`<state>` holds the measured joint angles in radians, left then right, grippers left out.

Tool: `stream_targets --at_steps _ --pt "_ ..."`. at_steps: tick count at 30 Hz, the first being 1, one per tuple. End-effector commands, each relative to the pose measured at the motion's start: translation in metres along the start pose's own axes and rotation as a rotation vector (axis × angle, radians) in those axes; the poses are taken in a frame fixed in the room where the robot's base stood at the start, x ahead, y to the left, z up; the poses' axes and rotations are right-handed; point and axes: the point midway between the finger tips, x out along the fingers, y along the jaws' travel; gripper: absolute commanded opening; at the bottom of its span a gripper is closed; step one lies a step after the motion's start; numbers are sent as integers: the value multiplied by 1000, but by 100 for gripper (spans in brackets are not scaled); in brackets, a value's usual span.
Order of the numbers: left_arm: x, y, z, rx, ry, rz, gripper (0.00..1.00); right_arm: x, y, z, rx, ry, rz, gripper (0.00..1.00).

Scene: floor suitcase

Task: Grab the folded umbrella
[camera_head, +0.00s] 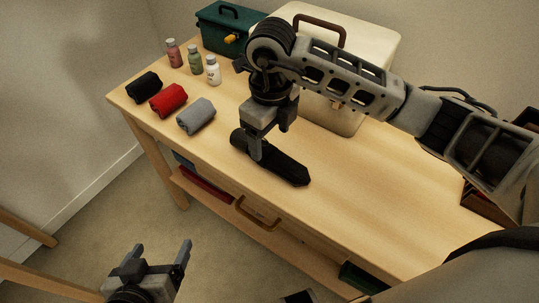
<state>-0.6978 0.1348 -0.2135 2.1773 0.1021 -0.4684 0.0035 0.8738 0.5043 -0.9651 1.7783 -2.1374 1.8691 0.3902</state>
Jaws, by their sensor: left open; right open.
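The folded umbrella (285,170) is a dark, long bundle lying on the wooden table (380,195), near its front edge. My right gripper (256,154) points down over the umbrella's left part. Its jaws are open, with one finger showing in front of the umbrella; the other finger is hidden, and I cannot tell whether either touches it. My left gripper (160,252) is open and empty, low at the left over the floor, away from the table top.
Black (143,86), red (168,100) and grey (196,116) rolled cloths lie at the left. Several small bottles (195,60), a green box (222,30) and a cream case (370,55) stand behind. The table's front right is clear.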

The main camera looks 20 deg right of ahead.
Motion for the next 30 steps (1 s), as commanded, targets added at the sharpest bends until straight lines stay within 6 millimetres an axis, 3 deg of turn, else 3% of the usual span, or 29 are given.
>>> stream_targets --at_steps 12,21,27,30 --pt "-1 0 -2 5 1 -3 84 49 6 -2 1 1 3 72" --pt "2 -1 -6 7 9 -4 84 54 6 -2 0 -1 0 72" --pt "2 -1 -6 7 9 -4 84 53 6 -2 0 -1 1 16" --pt "2 -1 -6 7 8 -4 84 53 6 -1 0 -3 1 14"
